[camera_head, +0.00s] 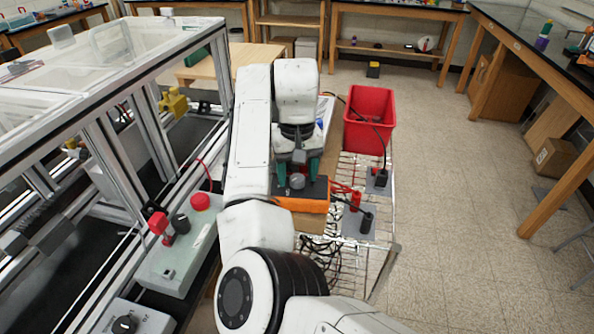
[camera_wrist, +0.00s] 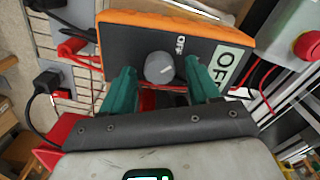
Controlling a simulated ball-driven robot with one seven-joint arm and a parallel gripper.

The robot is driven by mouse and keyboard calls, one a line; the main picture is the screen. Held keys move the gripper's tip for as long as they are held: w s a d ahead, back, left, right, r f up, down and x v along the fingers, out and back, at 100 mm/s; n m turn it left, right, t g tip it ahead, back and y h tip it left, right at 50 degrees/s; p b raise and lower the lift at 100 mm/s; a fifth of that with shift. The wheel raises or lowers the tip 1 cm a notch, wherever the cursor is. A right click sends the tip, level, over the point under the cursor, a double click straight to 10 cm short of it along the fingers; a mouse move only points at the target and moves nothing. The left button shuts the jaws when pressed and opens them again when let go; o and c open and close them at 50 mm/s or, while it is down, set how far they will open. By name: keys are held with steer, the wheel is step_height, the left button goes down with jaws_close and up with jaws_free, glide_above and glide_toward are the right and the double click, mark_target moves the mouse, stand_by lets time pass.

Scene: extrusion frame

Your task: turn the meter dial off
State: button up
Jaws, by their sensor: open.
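The meter (camera_head: 302,203) is a dark box with an orange edge, below my gripper in the head view. In the wrist view the meter (camera_wrist: 130,48) shows a dark face with an "OFF" label on its right side. Its round grey dial (camera_wrist: 159,67) stands out from the face, and also shows in the head view (camera_head: 297,181). My gripper (camera_wrist: 161,92) is open, with one green finger on each side, just short of the dial in the wrist picture. Whether the fingers touch the dial, I cannot tell. The gripper also shows in the head view (camera_head: 298,168).
An extrusion frame (camera_head: 113,145) stands at left. A grey box with a red button (camera_head: 200,201) is close left of my arm. Open floor (camera_head: 460,220) lies at right.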

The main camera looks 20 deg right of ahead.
steer(key=c, duration=1)
steer(key=p, duration=0.1)
steer(key=n+p, duration=0.1)
steer(key=p, duration=0.1)
steer(key=shift+r+n, duration=0.3)
steer(key=shift+c, duration=0.2)
steer(key=shift+f+n+p, duration=0.15)
steer(key=shift+n+p, duration=0.45)
steer(key=shift+p, duration=0.1)
steer(key=shift+f, duration=0.15)
steer(key=o, duration=1)
steer(key=shift+o, duration=0.2)
